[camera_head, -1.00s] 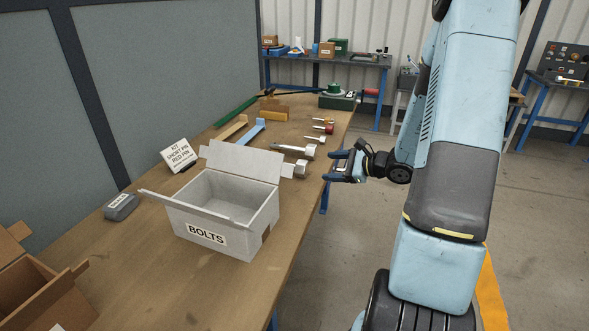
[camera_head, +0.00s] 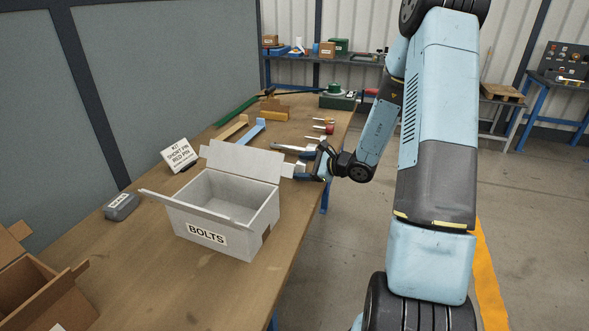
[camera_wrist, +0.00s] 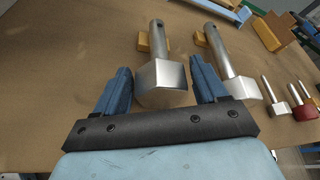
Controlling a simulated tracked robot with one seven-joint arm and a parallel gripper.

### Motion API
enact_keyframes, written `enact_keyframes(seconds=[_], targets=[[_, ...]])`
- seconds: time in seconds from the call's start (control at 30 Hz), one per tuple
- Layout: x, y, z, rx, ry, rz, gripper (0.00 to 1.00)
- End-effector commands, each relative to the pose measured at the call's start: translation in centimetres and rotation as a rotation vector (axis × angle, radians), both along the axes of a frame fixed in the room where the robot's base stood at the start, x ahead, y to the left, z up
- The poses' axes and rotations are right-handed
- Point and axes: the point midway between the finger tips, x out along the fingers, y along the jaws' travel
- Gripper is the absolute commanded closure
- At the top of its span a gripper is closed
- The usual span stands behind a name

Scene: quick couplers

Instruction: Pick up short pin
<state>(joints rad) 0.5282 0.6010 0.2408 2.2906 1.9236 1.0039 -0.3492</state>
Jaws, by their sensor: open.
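The short pin (camera_wrist: 162,80), a bright metal pin with a thick faceted head, lies on the bench in the wrist view. Its head is between my gripper's two blue fingers, with its shank pointing away from me. My gripper (camera_wrist: 160,68) is open, with a finger on each side of the head and no clear grip on it. In the head view my gripper (camera_head: 309,163) is at the bench's right edge, just right of the white box, and largely hides the pin. A longer metal pin (camera_wrist: 228,62) lies right of the right finger.
A white box labelled BOLTS (camera_head: 207,235) stands left of my gripper with its flaps open. Smaller pins, one with a red head (camera_wrist: 304,112), lie farther right in the wrist view. A kit sign (camera_head: 180,154) stands behind the box. Bare bench lies in front.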

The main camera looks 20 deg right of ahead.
Motion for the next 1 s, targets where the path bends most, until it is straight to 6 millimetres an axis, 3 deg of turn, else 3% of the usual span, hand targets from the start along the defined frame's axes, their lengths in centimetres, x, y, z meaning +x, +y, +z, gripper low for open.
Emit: enact_keyframes(seconds=[0.27,0.9,1.0], targets=[[0.25,0.22,-0.09,0.0,-0.001,-0.001,0.3],[0.24,0.15,-0.07,0.0,-0.001,-0.002,0.92],[0.27,0.16,0.0,0.001,-0.003,-0.002,0.92]])
